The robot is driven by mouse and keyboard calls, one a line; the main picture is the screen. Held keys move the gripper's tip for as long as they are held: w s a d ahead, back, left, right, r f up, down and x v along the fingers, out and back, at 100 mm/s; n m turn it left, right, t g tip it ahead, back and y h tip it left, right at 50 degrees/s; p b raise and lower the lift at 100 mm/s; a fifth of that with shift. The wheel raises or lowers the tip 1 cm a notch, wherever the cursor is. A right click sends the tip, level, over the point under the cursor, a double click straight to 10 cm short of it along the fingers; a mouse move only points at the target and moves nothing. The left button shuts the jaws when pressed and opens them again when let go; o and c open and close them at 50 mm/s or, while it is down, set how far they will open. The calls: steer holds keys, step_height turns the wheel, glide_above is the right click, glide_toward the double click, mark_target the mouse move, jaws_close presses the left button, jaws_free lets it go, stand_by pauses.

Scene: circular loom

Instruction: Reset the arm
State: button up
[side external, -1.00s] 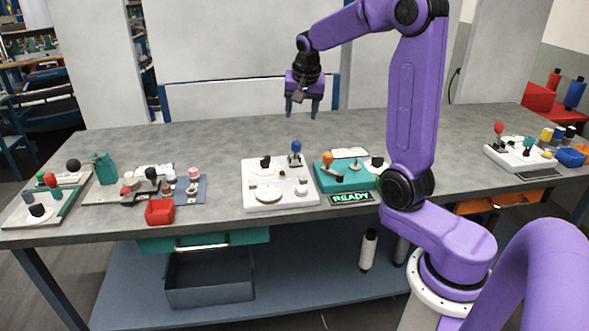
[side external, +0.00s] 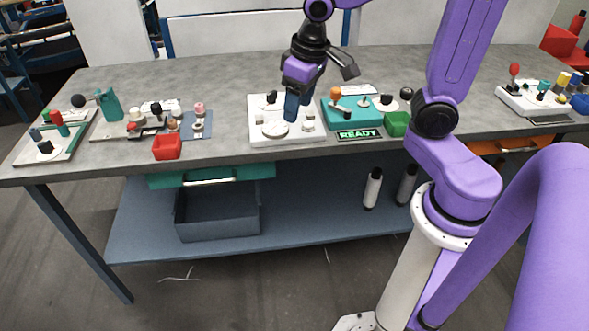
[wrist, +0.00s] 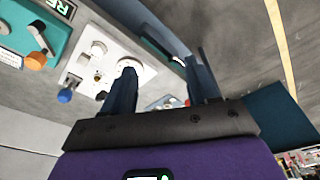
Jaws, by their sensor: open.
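My arm is purple, and my gripper (side external: 298,112) hangs over the white board (side external: 262,136) with its fingers pointing down. The gripper is open, with two dark blue fingers that appear apart in the wrist view (wrist: 160,78). I see nothing held between them. I cannot tell whether the fingertips touch the board. The blue-knobbed lever (wrist: 66,95) shows on the board in the wrist view, to the left of the fingers. In the side view my gripper hides it.
A teal box (side external: 349,117) with an orange-knobbed lever and a READY sign (side external: 360,134) stands right of the board. A green bin (side external: 397,124) is beside it. A red bin (side external: 167,146) and a panel with knobs (side external: 186,125) lie left. The table behind is mostly clear.

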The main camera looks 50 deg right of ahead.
steer(key=s+a+f+n+g, duration=0.2)
steer(key=s+n, duration=0.8)
steer(key=s, duration=0.8)
steer(key=shift+s+a+f+n, duration=0.25)
steer(key=shift+a+f+n, duration=0.05)
steer(key=shift+f, duration=0.25)
